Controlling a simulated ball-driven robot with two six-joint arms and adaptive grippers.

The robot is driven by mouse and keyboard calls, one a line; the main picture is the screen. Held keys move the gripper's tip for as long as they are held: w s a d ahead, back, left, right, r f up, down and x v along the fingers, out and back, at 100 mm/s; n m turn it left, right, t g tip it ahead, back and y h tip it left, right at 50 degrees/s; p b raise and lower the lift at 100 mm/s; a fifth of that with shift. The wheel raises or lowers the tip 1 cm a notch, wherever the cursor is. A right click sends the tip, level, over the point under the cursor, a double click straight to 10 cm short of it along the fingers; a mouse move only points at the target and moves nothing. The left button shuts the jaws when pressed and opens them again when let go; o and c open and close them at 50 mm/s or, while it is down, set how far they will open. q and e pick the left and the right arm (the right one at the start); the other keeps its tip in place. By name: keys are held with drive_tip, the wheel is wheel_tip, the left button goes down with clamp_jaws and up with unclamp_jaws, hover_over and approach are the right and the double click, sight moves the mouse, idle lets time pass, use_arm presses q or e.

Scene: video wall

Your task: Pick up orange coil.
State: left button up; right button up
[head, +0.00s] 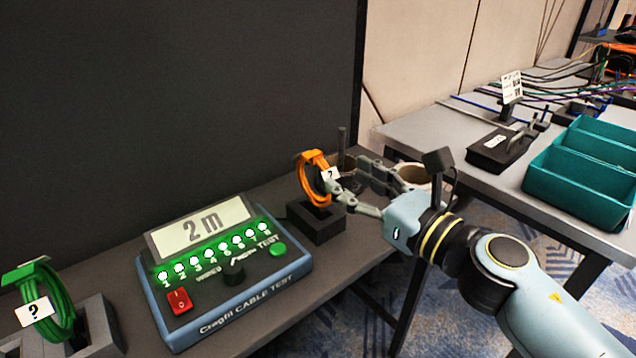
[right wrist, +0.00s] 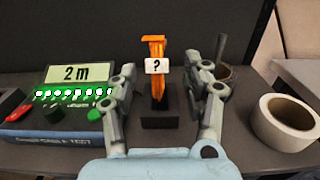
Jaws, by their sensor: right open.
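The orange coil (head: 314,179) stands upright on a dark stand (head: 318,222) on the grey bench, with a white "?" tag on it. It also shows in the right wrist view (right wrist: 156,88), edge on and midway between the fingers. My right gripper (head: 342,184) is open at the coil, coming from the right. In the right wrist view its fingers (right wrist: 164,90) lie to either side of the coil with gaps, and nothing is held. My left gripper is not in view.
A blue cable tester (head: 225,290) reading "2 m" stands left of the stand. A green coil (head: 52,302) is at far left. A tape roll (right wrist: 284,122) and a dark cup with a rod (right wrist: 223,72) are right of the coil. A dark panel (head: 180,90) rises behind.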

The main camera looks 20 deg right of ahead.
sight(320, 165)
drive_tip(key=x, duration=0.9)
drive_tip(key=shift+s+a+f, duration=0.15)
drive_tip(key=shift+f, duration=0.2)
clamp_jaws()
